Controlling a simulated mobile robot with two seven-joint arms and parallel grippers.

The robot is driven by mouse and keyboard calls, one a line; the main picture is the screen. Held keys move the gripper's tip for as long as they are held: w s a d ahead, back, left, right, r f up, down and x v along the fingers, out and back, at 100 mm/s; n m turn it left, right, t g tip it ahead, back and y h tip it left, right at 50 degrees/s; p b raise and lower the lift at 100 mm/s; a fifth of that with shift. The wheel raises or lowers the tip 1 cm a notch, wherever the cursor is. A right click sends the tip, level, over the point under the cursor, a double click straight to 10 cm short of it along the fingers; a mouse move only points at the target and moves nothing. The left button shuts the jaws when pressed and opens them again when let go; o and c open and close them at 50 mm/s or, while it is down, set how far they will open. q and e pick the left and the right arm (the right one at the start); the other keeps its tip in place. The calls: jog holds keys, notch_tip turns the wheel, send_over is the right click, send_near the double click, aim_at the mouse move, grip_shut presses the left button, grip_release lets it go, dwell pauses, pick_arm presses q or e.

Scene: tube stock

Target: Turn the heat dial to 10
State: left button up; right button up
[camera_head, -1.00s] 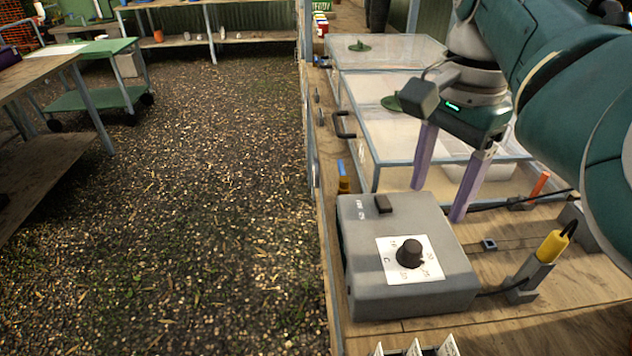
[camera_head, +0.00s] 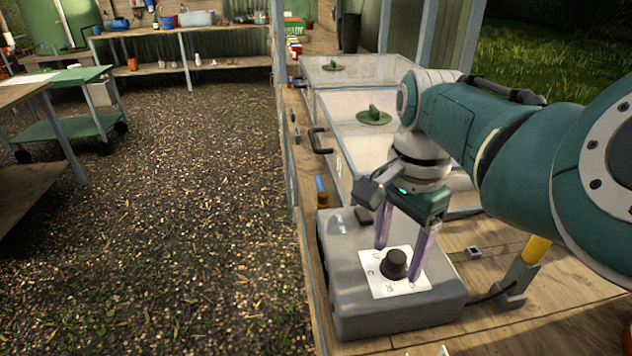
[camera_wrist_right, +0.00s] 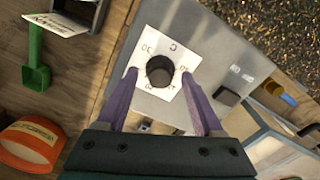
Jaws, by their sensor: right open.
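The heat dial is a black round knob (camera_head: 394,264) on a white marked plate (camera_head: 378,284) on top of a grey control box (camera_head: 345,312). In the right wrist view the knob (camera_wrist_right: 160,71) shows beyond and between my fingers, with markings around it too small to read surely. My right gripper (camera_head: 398,264) points down over the box with its two purple fingers apart. It also shows in the right wrist view (camera_wrist_right: 160,100), open and empty, one finger to either side of the knob. I cannot tell whether either finger touches the plate. My left gripper is not in view.
A black switch (camera_head: 364,215) sits on the box's far edge. Clear-lidded bins with green handles (camera_head: 374,117) stand behind. A yellow-handled probe in a grey holder (camera_head: 520,276) is to the right. In the wrist view a green scoop (camera_wrist_right: 37,62) and an orange roll (camera_wrist_right: 30,142) lie left.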

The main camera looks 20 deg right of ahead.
jog(key=shift+c, duration=0.3)
grip_shut()
